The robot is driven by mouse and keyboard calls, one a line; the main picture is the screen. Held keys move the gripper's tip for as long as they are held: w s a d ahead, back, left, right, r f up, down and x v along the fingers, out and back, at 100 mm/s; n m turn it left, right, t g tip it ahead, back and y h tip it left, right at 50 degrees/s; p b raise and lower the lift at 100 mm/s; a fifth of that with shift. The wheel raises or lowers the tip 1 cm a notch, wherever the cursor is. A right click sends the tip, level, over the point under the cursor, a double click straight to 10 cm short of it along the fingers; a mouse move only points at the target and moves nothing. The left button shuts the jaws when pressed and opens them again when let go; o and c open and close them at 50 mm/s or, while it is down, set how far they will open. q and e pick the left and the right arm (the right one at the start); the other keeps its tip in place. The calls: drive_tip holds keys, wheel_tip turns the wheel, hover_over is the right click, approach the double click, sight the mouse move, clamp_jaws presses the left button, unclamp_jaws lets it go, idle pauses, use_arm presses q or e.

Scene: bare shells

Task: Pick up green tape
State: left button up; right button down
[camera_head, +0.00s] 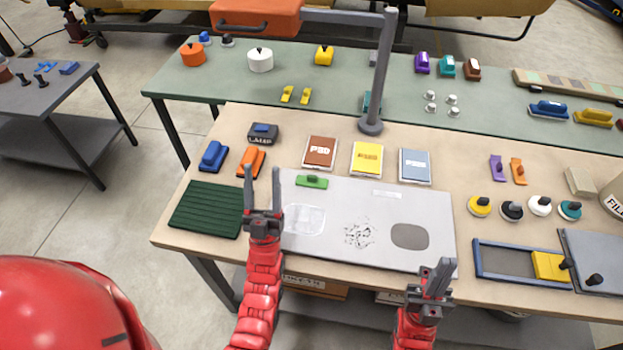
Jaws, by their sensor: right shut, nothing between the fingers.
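A small green piece with a raised grip (312,181), which looks like the green tape, lies at the upper left of the light grey panel (440,215). My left gripper (262,173) is open and empty, fingers pointing up the picture, left of the green piece and apart from it. My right gripper (441,268) is shut and empty by the panel's lower right corner, far from the green piece. No part of the green piece is hidden by a gripper.
A dark green ribbed mat (206,209) lies left of the panel. Blue (213,156) and orange (251,161) blocks, and brown, yellow and blue-grey pads (367,159), stand behind. A lamp post (381,75) rises behind the pads. A blue-framed tray (515,262) lies right.

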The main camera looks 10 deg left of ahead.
use_arm(q)
drive_tip(key=shift+o, duration=0.9)
drive_tip(key=w+a+f+n+g+y, duration=0.1)
drive_tip(key=w+g, duration=0.3)
drive_tip(key=w, duration=0.9)
drive_tip(key=shift+w+a+n+y+p, duration=0.4)
drive_tip(key=shift+a+n+y, duration=0.25)
drive_tip(key=shift+n, duration=0.25)
drive_tip(key=w+f+g+h, duration=0.2)
drive_tip(key=w+g, duration=0.2)
drive_tip(key=w, duration=0.8)
drive_tip(key=w+d+f+m+g+h+p, duration=0.2)
drive_tip(key=w+d+m+g+h, duration=0.1)
drive_tip(key=w+d+g+h, duration=0.7)
drive_tip(key=s+d+r+m+g+y, duration=0.1)
drive_tip(key=s+d+m+g+y, duration=0.1)
drive_tip(key=s+d+g, duration=0.3)
drive_tip(key=g+y+p, duration=0.3)
drive_tip(key=g+y, duration=0.1)
drive_tip(key=g, duration=0.3)
hover_over(312, 176)
drive_tip(key=shift+m, duration=0.4)
wheel_tip(312, 176, down, 8)
drive_tip(key=shift+f, duration=0.5)
wheel_tip(312, 176, down, 4)
drive_tip(key=p, duration=0.2)
drive_tip(key=shift+p, duration=0.3)
drive_tip(key=shift+f, duration=0.5)
